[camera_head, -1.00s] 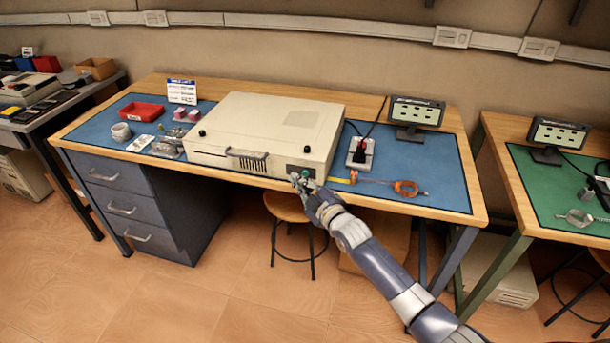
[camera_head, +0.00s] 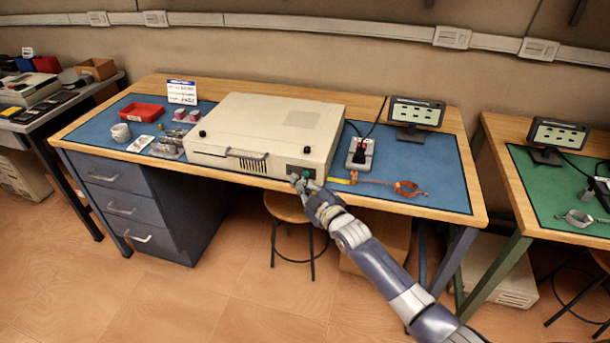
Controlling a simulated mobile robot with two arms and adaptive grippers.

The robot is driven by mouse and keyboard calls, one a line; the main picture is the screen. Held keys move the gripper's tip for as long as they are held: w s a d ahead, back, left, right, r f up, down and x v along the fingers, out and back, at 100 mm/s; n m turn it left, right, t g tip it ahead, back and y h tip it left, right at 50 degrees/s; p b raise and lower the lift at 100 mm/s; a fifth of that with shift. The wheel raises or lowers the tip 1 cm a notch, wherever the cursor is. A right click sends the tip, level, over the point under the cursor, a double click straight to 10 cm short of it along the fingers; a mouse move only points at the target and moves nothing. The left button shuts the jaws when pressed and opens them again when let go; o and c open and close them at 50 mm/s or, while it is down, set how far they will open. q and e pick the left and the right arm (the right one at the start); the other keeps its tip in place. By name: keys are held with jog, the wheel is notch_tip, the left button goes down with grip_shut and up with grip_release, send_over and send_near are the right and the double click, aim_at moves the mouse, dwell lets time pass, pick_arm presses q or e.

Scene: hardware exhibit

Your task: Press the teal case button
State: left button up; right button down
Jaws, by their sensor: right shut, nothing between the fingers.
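The beige computer case (camera_head: 262,122) lies flat on the blue mat of the wooden workbench. A dark panel (camera_head: 296,170) sits at the right end of its front face, and a small teal spot, likely the teal button (camera_head: 308,173), shows there beside my fingers. My right gripper (camera_head: 299,181) is shut and empty, with its fingertips right at that panel. I cannot tell whether they touch the button, as the fingers partly cover it. My left gripper is not in view.
A red tray (camera_head: 144,112), a white mug (camera_head: 121,132) and a sign card (camera_head: 182,92) are left. A stool (camera_head: 287,208) stands below the bench front.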

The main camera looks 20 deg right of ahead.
jog(key=shift+w+d, duration=0.2)
jog(key=shift+w, duration=0.15)
jog(key=shift+w+d+b, duration=0.25)
jog(key=shift+w+b, duration=0.1)
jog(key=shift+b, duration=0.15)
dwell(0.6)
dwell(0.3)
jog(key=shift+s+a+p, duration=0.45)
jog(key=shift+s+p, duration=0.3)
jog(key=s+a+p, duration=0.1)
jog(key=s, duration=0.1)
jog(key=s+a+p, duration=0.1)
jog(key=s+p, duration=0.1)
jog(key=shift+a, duration=0.4)
